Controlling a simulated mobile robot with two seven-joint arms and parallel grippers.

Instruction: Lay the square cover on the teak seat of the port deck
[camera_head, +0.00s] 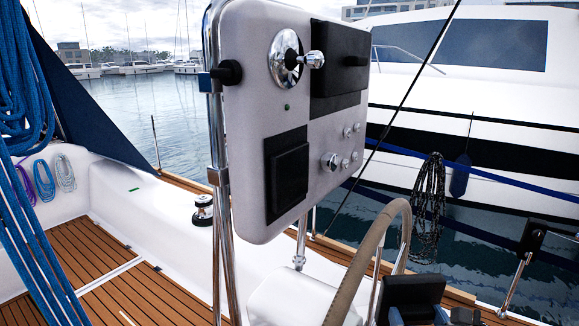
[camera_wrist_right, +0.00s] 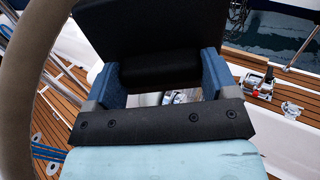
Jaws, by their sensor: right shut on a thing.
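A black cover with a flat, square-looking face (camera_wrist_right: 145,30) is held between the two blue fingers of my right gripper (camera_wrist_right: 165,82) in the right wrist view. Its thicker part sits between the fingers. In the head view the black cover (camera_head: 417,288) shows at the bottom right, beside the steering wheel, with my right gripper (camera_head: 418,314) partly cut off below it. Teak slats (camera_head: 60,265) show at the lower left of the head view; I cannot tell which part is the seat. My left gripper is not in view.
The instrument panel (camera_head: 240,110) stands mid-view on steel tubes, with a square black part (camera_head: 287,175) on its face. The steering wheel rim (camera_head: 368,255) is close to my right gripper. Blue ropes (camera_head: 25,110) hang at the left. A winch (camera_head: 203,211) sits on the white ledge.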

